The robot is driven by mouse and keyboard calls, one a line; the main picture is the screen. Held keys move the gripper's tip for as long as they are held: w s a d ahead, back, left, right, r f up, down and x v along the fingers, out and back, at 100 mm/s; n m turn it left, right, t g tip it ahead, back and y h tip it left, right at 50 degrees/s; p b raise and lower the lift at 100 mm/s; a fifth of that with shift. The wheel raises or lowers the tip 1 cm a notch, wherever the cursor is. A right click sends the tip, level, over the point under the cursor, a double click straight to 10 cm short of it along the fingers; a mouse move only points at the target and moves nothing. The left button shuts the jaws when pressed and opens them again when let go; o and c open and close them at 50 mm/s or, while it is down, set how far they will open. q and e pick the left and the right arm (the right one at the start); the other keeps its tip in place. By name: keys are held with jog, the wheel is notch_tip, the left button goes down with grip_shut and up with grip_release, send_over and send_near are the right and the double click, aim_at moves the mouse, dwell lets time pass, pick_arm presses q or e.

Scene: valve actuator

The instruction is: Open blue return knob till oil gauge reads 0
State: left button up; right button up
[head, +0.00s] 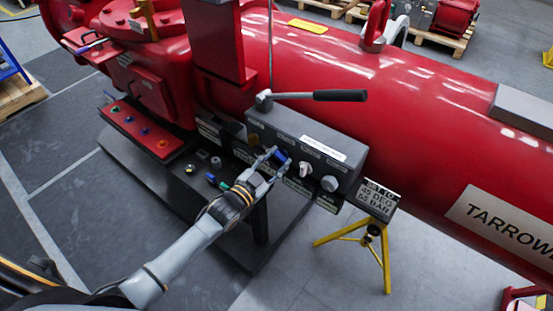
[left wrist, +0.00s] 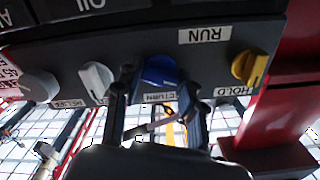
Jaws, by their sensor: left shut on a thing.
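The blue return knob (head: 282,157) is on the front of a dark grey control box (head: 300,142). My left gripper (head: 272,160) has its fingers around this knob, shut on it. In the left wrist view the blue knob (left wrist: 160,70) sits between the two dark fingers (left wrist: 155,92), above a label that seems to read RETURN. My right gripper is in neither view. I cannot make out an oil gauge dial or its reading.
White knobs (left wrist: 96,80) and a yellow knob (left wrist: 248,67) flank the blue one. A black-handled lever (head: 340,95) extends above the box. A sign (head: 377,198) reading about 45 deg and 55 bar stands on a yellow tripod (head: 385,262). A large red cylinder (head: 420,130) lies behind.

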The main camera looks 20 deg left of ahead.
pick_arm(q)
jog(key=n, duration=0.3)
jog(key=shift+n, duration=0.3)
jog(key=shift+f+n, duration=0.1)
jog(key=shift+n, duration=0.2)
jog(key=o, duration=1.2)
jog(key=shift+c, duration=0.2)
jog(key=v, duration=1.2)
